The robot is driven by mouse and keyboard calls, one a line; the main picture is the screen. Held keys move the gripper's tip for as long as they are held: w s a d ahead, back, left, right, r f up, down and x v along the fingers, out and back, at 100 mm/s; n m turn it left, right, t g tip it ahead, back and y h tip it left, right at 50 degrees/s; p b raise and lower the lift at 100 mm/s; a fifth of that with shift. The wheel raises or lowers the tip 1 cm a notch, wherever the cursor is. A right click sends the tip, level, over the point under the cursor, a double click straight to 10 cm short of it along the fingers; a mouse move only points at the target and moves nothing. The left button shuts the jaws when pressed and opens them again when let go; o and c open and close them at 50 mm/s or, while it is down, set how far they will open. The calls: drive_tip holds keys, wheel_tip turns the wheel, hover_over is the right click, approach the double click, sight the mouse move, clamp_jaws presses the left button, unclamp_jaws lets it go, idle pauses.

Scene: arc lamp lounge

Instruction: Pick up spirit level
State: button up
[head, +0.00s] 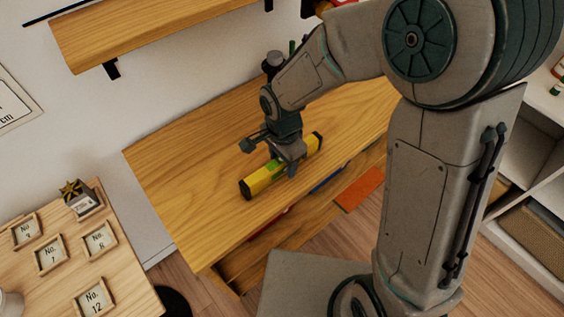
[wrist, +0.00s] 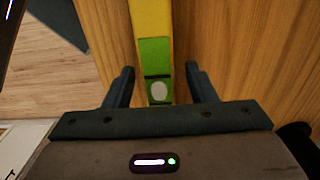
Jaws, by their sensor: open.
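The spirit level (head: 262,178) is a yellow bar with black end caps and a green middle part. It lies on the wooden bench top, near its front edge. In the wrist view the level (wrist: 152,20) runs away from me, and its green section with a pale round vial sits between my fingers. My gripper (head: 289,168) is over the middle of the level, fingers pointing down. In the wrist view my gripper (wrist: 161,75) is open, with one finger on each side of the level and a visible gap on both sides. My gripper hides part of the level in the head view.
The wooden bench (head: 170,165) is otherwise mostly clear. A shelf (head: 150,35) hangs on the wall above it. At the lower left a table (head: 60,275) holds several numbered plaques. An orange item (head: 360,189) lies below the bench top. White shelving (head: 530,220) stands at right.

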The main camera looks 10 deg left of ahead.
drive_tip(key=shift+f, duration=0.1)
drive_tip(key=shift+c, duration=0.3)
clamp_jaws()
